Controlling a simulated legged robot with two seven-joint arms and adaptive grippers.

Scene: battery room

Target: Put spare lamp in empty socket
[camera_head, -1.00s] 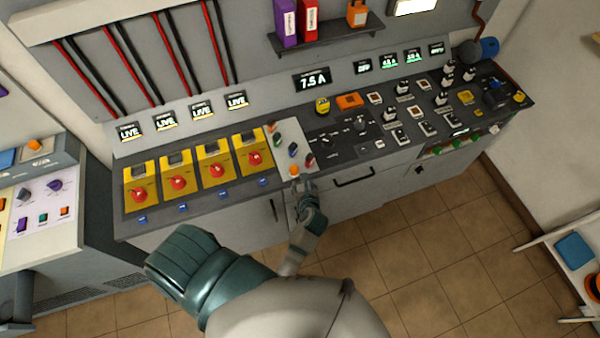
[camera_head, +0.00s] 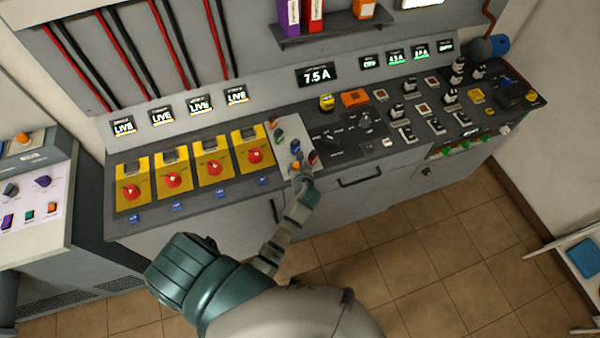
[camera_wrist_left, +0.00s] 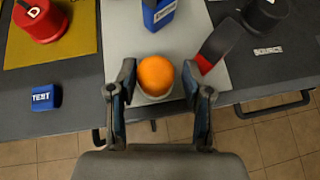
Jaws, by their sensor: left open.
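An orange round-topped lamp (camera_wrist_left: 155,74) with a pale base stands at the near edge of a light grey panel (camera_wrist_left: 122,30) in the left wrist view. My left gripper (camera_wrist_left: 159,82) is open, with one finger on each side of the lamp; I cannot tell whether either finger touches it. I cannot make out an empty socket. My right gripper is not in view.
Yellow plates with red knobs (camera_head: 172,180) lie left. Black knobs and switches crowd the console's right. A door handle (camera_head: 360,178) is on the front below.

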